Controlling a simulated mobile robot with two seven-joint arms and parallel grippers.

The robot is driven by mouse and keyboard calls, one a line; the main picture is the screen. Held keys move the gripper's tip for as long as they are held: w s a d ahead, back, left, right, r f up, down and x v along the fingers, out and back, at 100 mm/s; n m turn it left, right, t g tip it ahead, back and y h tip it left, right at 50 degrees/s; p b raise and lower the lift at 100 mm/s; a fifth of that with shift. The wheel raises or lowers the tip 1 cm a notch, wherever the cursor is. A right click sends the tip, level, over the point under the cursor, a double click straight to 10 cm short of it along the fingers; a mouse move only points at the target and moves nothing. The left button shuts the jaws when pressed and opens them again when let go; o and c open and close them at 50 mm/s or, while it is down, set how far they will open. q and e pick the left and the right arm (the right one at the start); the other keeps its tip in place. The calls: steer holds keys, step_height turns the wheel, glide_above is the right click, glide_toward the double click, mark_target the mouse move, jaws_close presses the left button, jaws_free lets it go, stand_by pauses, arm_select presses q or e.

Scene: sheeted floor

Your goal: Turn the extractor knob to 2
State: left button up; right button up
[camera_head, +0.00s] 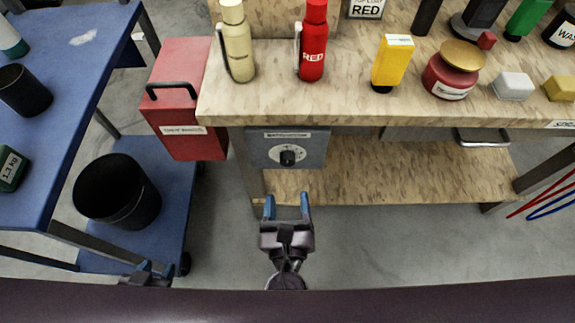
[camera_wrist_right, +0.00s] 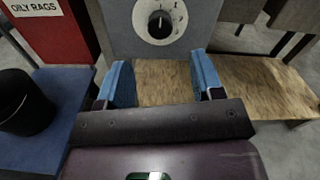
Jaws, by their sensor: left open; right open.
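The extractor knob (camera_head: 287,157) is a small black knob on a pale round dial, on a grey panel (camera_head: 259,147) under the workbench's front edge. In the right wrist view the knob (camera_wrist_right: 159,24) shows at the top centre, with marks around its dial; the numbers are too small to read surely. My right gripper (camera_head: 287,206) is open and empty, below the knob and apart from it. Its blue fingers (camera_wrist_right: 163,80) show in the wrist view with nothing between them. My left gripper (camera_head: 148,272) shows only partly at the lower left edge, open, well away from the panel.
A red oily-rags box (camera_head: 187,100) stands left of the panel. A blue cart (camera_head: 75,120) with a black bin (camera_head: 117,190) is further left. Bottles and containers stand on the workbench (camera_head: 300,100). A lower wooden shelf (camera_head: 400,175) lies behind my right gripper.

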mark_target(288, 164)
steer(key=w, duration=0.8)
steer(key=shift+f+b, duration=0.1)
steer(key=shift+b, duration=0.3)
steer(key=shift+s, duration=0.1)
steer(key=shift+c, duration=0.2)
steer(key=c, duration=0.9)
